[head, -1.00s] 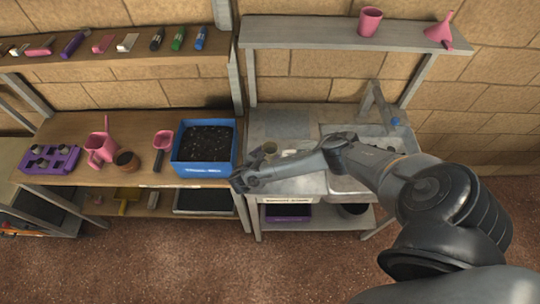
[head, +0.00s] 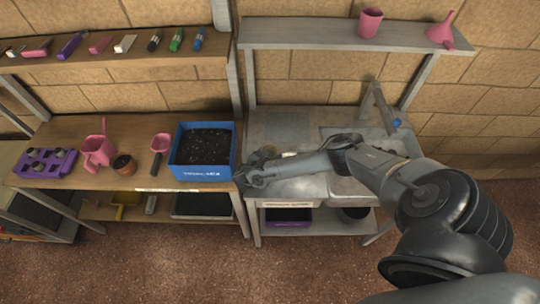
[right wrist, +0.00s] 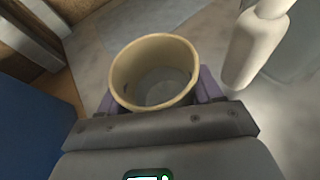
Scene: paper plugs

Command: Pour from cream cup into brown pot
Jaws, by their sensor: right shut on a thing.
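The cream cup (right wrist: 155,78) stands between the fingers of my right gripper (right wrist: 157,96), which is shut on it, in the right wrist view. Its round rim faces the camera and a greyish bottom shows inside; I cannot tell whether it holds clear liquid. In the head view my right gripper (head: 252,172) is at the left part of the grey sink table, just right of the blue box, and the cup is hard to make out there. The brown pot (head: 124,166) stands upright on the wooden bench to the left, apart from the gripper, with dark fill inside. My left gripper is not in view.
The blue soil box (head: 205,172) stands between the gripper and the pot. A shelf (head: 350,35) is above the sink table.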

